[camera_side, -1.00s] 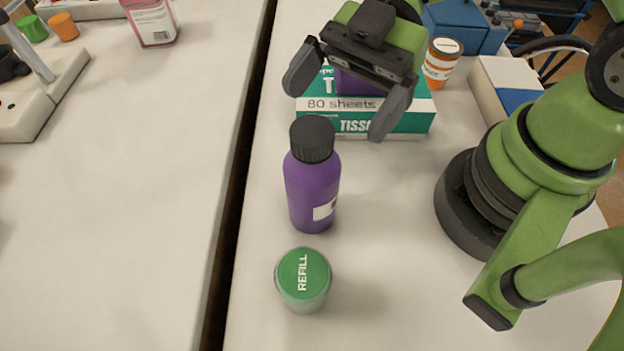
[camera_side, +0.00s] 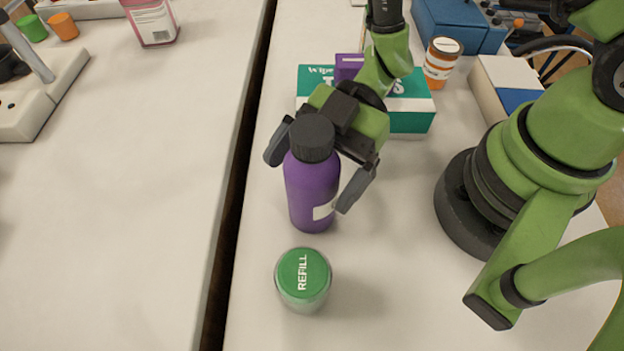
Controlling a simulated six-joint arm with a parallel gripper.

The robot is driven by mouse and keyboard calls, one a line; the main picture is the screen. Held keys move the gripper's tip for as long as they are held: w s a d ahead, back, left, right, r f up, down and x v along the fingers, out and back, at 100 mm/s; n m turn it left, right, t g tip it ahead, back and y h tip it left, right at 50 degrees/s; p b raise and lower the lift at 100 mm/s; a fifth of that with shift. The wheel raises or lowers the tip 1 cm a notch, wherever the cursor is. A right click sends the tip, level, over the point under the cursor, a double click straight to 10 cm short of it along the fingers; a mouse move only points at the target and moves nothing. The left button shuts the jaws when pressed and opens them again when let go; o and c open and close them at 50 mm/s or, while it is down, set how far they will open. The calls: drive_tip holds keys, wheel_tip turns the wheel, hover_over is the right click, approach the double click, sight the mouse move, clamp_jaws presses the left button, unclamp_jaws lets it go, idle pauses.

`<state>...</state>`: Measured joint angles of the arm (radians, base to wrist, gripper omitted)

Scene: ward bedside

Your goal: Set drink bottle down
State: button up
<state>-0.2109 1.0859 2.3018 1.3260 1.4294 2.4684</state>
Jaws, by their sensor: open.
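The drink bottle (camera_side: 311,193) is purple with a black cap and a small white label. The bottle's cap and front hide part of the gripper's palm. I cannot tell whether either finger touches the bottle.
A green-lidded REFILL jar (camera_side: 302,279) stands in front of the bottle. A dark gap (camera_side: 236,200) separates this table from the left one, which has wide free room.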

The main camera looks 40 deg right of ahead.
drive_tip(key=shift+a, duration=0.1)
drive_tip(key=shift+c, duration=0.4)
drive_tip(key=c, duration=1.2)
drive_tip(key=shift+r, duration=0.15)
